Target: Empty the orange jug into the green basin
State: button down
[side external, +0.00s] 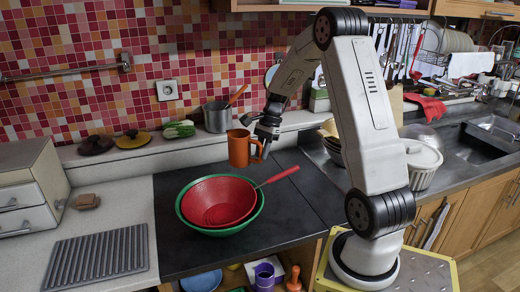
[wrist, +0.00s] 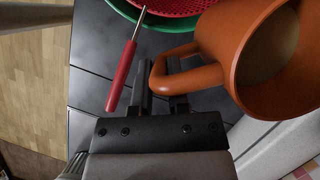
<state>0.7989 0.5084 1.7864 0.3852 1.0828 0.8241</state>
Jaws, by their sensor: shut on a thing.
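The orange jug (side external: 239,149) is held by its handle, raised above the dark counter just behind the basin. In the wrist view the jug (wrist: 240,50) shows at the right, its mouth partly toward the camera; I cannot make out any contents. My gripper (side external: 266,132) is shut on the jug's handle; its fingers (wrist: 165,95) show at the handle in the wrist view. The green basin (side external: 245,222) stands on the dark counter. A red colander (side external: 216,200) sits inside it and covers most of its opening, its red handle (side external: 279,175) sticking out over the rim to the right.
A grey ridged mat (side external: 98,255) lies to the left. Dark counter beside the basin is clear.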

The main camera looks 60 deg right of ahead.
jog(key=w+d+n+g, duration=0.1)
jog(key=w+n, duration=0.2)
jog(key=n, duration=0.1)
jog(key=w+d+n+g, duration=0.1)
jog(key=w+n, duration=0.2)
jog(key=n, duration=0.1)
jog(key=w+d+n+g+h, duration=0.1)
jog(key=w+n+g, duration=0.1)
jog(key=n, duration=0.1)
jog(key=shift+w+d+f+n, duration=0.1)
jog(key=shift+w+f+n, duration=0.25)
jog(key=shift+w+n, duration=0.05)
jog(key=w+n+g+h, duration=0.1)
jog(key=w+n+h, duration=0.3)
jog(key=w+n, duration=0.5)
jog(key=shift+f+n+h, duration=0.35)
jog(key=shift+n+h, duration=0.05)
jog(key=shift+n, duration=1.7)
jog(key=shift+r+h, duration=0.25)
jog(key=shift+h, duration=0.05)
